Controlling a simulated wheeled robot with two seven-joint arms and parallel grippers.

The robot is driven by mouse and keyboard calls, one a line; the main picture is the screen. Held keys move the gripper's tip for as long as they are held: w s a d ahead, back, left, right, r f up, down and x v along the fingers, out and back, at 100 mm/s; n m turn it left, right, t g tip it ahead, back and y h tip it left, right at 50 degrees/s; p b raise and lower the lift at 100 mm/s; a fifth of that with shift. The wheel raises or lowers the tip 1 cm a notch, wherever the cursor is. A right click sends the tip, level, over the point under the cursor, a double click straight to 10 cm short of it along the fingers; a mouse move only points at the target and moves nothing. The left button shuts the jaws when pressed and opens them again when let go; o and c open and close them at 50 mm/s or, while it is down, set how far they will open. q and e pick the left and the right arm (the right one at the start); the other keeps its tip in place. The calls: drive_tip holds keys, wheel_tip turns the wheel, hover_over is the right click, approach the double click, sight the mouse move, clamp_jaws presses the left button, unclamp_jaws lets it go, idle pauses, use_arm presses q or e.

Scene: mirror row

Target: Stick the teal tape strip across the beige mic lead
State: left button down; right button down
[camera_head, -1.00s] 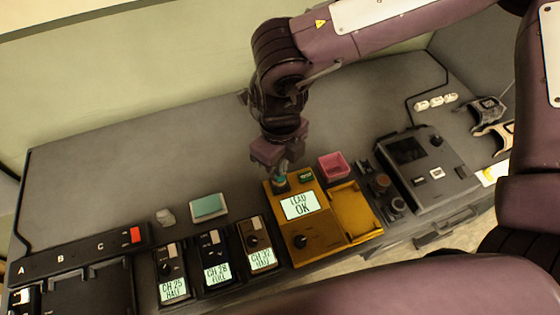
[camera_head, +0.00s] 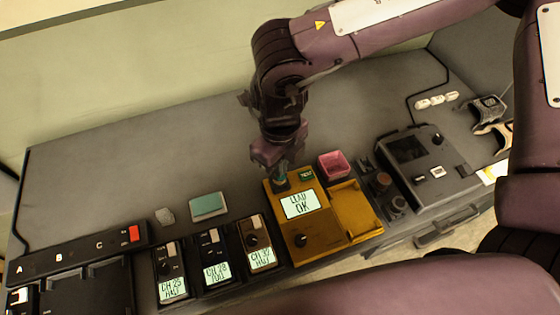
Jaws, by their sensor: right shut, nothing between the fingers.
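My right gripper (camera_head: 281,179) points down at the upper left corner of the yellow tester (camera_head: 330,234), whose screen reads "LEAD OK". Its fingers are shut with nothing between them. A small teal part shows at the fingertips; I cannot tell what it is. A flat teal pad (camera_head: 208,205) lies on the grey desk to the left of the tester; I cannot tell if it holds the tape strip. A small greyish-beige lump (camera_head: 165,216) lies left of the pad. I cannot make out a beige mic lead for certain. My left gripper is not in view.
Several small packs with lit screens (camera_head: 217,262) stand in a row left of the tester. A black rack (camera_head: 75,270) marked A, B, C is at far left. A pink cup (camera_head: 334,166) and a dark console (camera_head: 423,167) are to the right. The back left desk is clear.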

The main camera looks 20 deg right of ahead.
drive_tip(key=shift+f+b, duration=0.3)
drive_tip(key=shift+f, duration=0.15)
drive_tip(key=shift+r, duration=0.15)
idle(0.7)
wheel_tip(320, 180, up, 7)
drive_tip(key=p, duration=0.6)
idle(0.6)
